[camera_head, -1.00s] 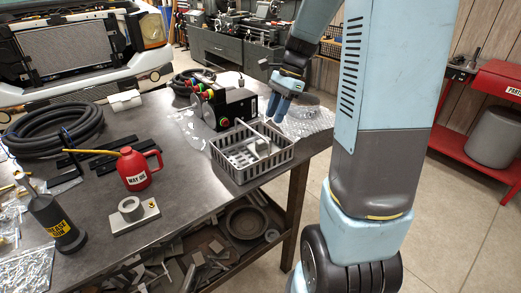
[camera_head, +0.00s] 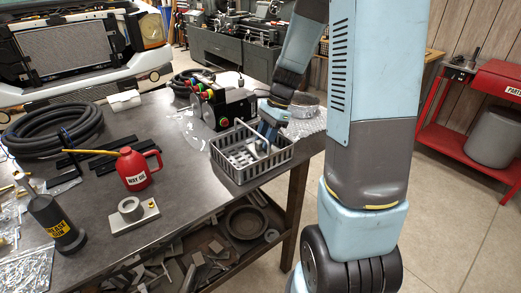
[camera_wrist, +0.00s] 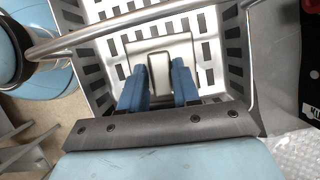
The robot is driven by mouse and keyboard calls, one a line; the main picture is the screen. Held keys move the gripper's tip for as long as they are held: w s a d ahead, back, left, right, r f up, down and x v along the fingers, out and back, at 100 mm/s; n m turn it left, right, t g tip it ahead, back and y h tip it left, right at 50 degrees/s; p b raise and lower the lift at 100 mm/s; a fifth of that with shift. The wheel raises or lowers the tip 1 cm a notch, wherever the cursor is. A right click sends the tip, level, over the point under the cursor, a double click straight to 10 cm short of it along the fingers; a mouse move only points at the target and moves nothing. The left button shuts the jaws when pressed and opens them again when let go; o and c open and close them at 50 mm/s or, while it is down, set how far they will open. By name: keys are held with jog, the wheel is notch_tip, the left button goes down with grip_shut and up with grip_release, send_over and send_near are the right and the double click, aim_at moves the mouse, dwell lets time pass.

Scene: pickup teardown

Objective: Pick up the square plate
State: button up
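The square plate (camera_wrist: 182,48) is pale, with a raised grey block at its middle, and lies inside the grey slotted basket (camera_wrist: 103,70). In the head view the basket (camera_head: 236,172) stands at the right edge of the workbench. My gripper (camera_head: 266,143) is down at the basket, pointing into it. In the wrist view, the two blue fingers of my gripper (camera_wrist: 157,78) are apart, one on each side of the raised block. Gaps show beside the block, so the fingers look open. The near part of the plate is hidden by the fingers.
The basket's metal handle bar (camera_wrist: 130,22) crosses above it, close to my gripper. A black box with coloured buttons (camera_head: 228,106) stands behind the basket. A red oil can (camera_head: 138,168) and a grey block with a ring (camera_head: 133,213) stand left. Bubble wrap (camera_head: 305,122) lies behind right.

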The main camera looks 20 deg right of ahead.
grip_shut()
dwell(0.5)
